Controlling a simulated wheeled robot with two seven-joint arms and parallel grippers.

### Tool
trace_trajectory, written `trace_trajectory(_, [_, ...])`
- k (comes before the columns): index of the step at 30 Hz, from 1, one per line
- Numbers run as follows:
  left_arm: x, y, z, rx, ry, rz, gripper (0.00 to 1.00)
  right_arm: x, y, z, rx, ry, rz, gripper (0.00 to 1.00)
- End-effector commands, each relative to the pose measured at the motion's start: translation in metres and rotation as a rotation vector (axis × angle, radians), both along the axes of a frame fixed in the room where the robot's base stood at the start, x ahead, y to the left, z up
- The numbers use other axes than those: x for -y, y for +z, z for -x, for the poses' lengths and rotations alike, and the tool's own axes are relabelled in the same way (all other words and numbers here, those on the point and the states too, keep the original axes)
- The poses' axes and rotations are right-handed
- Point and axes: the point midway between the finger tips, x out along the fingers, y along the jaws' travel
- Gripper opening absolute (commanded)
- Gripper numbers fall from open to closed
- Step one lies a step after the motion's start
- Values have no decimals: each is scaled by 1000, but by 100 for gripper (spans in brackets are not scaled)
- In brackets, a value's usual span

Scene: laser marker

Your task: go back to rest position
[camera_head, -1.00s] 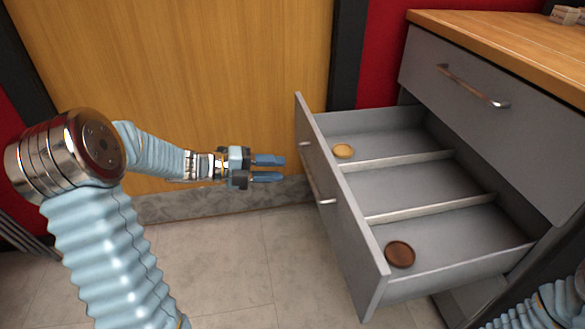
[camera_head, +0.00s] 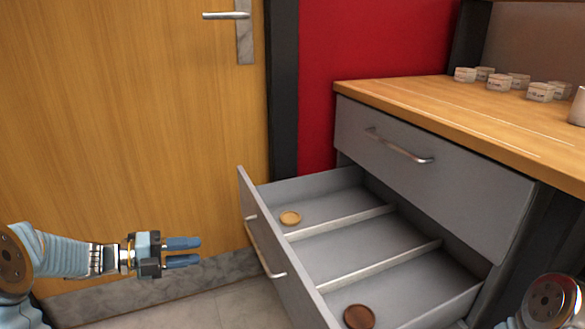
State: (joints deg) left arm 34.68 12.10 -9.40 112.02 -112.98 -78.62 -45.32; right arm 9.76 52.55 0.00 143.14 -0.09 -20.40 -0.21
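My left gripper (camera_head: 183,252) is at the lower left, pointing right. Its two blue fingers are apart with nothing between them. It is in front of the wooden door and left of the open drawer (camera_head: 262,247), not touching it. Of my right arm only a joint shows at the lower right edge; its gripper is out of the picture.
The lower drawer is pulled out and has dividers. A light wooden disc (camera_head: 290,218) lies in its far compartment, a dark brown disc (camera_head: 359,317) in the near one. The upper drawer (camera_head: 430,170) is shut. Several small white containers (camera_head: 540,92) stand on the wooden counter (camera_head: 440,105).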

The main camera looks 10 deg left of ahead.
Motion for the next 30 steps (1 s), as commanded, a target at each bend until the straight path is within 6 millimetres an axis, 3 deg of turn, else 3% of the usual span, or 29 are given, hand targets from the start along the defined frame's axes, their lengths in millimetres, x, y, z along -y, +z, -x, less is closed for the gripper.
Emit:
trace_trajectory(4, [17,-10,-27,-82,91,131,38,-1,8,0,0,1,-1,56])
trace_trajectory(7, [44,-36,-63,-265,258,343,38,-2,18,1,-1,4,-3,56])
trace_trajectory(10, [79,-91,-88,-582,492,590,38,-4,30,2,-2,7,-5,56])
trace_trajectory(12, [107,-140,-85,-845,674,732,38,-5,37,2,-3,10,-6,56])
trace_trajectory(14, [132,-183,-67,-1072,834,820,38,-6,43,3,-4,12,-9,56])
trace_trajectory(15, [147,-209,-50,-1213,940,860,38,-7,46,3,-5,13,-9,56])
trace_trajectory(19, [192,-270,25,-1604,1277,909,38,-9,55,4,-5,16,-12,56])
trace_trajectory(24, [225,-302,112,-1901,1628,878,38,-11,61,5,-6,19,-14,56])
trace_trajectory(27, [233,-308,140,-1976,1748,855,38,-11,63,5,-7,19,-14,56])
trace_trajectory(30, [236,-309,152,-2005,1801,845,38,-11,63,5,-6,20,-14,56])
